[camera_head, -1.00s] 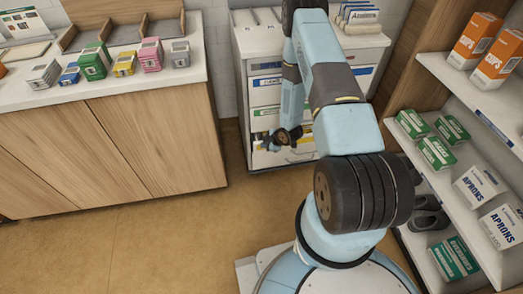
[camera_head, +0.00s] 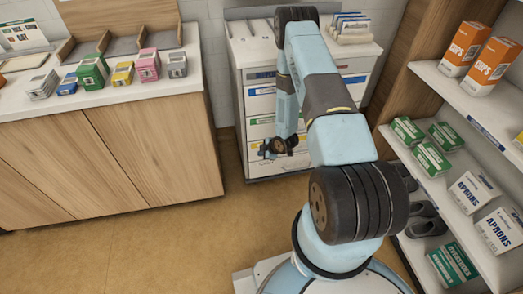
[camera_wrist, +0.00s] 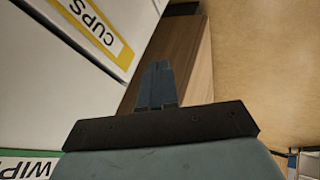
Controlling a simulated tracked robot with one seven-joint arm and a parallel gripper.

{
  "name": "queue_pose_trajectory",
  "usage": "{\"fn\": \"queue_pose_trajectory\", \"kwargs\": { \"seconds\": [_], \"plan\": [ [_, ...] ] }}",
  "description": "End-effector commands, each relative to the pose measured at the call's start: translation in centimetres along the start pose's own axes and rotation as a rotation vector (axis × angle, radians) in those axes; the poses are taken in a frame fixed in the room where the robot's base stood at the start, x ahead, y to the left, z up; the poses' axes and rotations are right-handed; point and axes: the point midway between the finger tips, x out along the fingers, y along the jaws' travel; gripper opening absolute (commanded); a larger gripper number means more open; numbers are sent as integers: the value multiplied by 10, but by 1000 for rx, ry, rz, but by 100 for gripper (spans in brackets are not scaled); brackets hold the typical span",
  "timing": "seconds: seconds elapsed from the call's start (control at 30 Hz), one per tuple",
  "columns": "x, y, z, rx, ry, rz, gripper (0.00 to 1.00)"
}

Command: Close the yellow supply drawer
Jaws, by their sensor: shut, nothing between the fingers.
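The yellow supply drawer (camera_wrist: 119,72) is the white drawer front with a yellow-edged CUPS label in the wrist view. A dark seam divides it from the adjoining drawer front with a green label (camera_wrist: 22,166). My gripper (camera_wrist: 157,68) is shut and empty, its fingers to the right of the drawer front in the picture. I cannot tell whether they touch it. In the head view my gripper (camera_head: 273,149) is low in front of the white drawer cabinet (camera_head: 240,62) and hides part of the lower drawers. How far the yellow drawer stands out is unclear.
A wooden counter (camera_head: 150,150) with several small boxes on top stands left of the cabinet. A shelf unit (camera_head: 465,185) with boxes stands close on my right. The tan floor (camera_head: 130,250) in front of the counter is clear.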

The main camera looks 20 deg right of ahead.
Motion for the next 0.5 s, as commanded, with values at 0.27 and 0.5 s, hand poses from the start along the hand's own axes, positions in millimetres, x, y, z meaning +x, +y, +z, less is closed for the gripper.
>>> {"fn": "queue_pose_trajectory", "kwargs": {
  "seconds": [0.27,0.5],
  "plan": [
    [-56,0,0,0,-1,1,0],
    [-90,0,0,-1,0,1,0]
  ]
}}
